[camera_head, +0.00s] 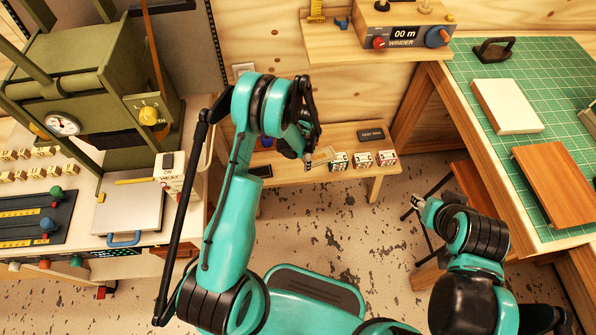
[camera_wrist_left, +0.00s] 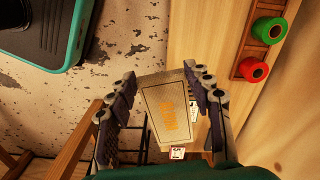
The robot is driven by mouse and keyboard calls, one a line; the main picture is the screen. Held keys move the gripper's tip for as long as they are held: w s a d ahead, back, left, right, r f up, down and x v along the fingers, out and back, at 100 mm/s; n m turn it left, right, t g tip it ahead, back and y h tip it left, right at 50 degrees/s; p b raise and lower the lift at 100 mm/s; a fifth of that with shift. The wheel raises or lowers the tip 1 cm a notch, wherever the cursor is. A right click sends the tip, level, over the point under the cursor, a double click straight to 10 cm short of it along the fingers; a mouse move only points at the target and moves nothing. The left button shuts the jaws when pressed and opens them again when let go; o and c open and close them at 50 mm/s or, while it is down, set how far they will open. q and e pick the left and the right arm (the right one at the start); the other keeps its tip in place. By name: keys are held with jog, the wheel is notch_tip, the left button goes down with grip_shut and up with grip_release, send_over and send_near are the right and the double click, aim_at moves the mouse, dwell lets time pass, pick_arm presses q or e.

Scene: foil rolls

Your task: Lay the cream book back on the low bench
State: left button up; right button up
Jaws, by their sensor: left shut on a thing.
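The cream book (camera_wrist_left: 166,108), with gold lettering on its cover, sits between the two fingers of my left gripper (camera_wrist_left: 160,88) in the left wrist view. In the head view my left gripper (camera_head: 308,160) is over the low wooden bench (camera_head: 320,173), and only a small pale part of the book (camera_head: 322,156) shows beside it. The bench also shows in the left wrist view (camera_wrist_left: 195,30), with the book overlapping its edge. I cannot tell the gap between book and bench. My right gripper (camera_head: 419,204) is out over the floor, left of the green-matted table; its fingers are too small to judge.
Three small boxes (camera_head: 362,159) and a dark labelled block (camera_head: 371,134) are on the bench, right of my left gripper. Red and green rolls (camera_wrist_left: 268,29) sit in a holder there. A winder shelf (camera_head: 350,45) hangs above. A pale slab (camera_head: 507,106) lies on the right table.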

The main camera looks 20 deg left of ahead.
pick_arm(q)
notch_tip(320, 180, down, 8)
jog(key=m+b, duration=0.1)
jog(key=m, duration=0.2)
jog(key=b, duration=0.4)
send_over(282, 171)
notch_tip(282, 171, down, 7)
jog(key=shift+s+a+r, duration=0.1)
notch_tip(282, 171, down, 4)
jog(key=shift+b, duration=1)
jog(key=shift+r, duration=0.15)
jog(key=o, duration=1.2)
jog(key=shift+f, duration=0.2)
jog(key=shift+o, duration=0.5)
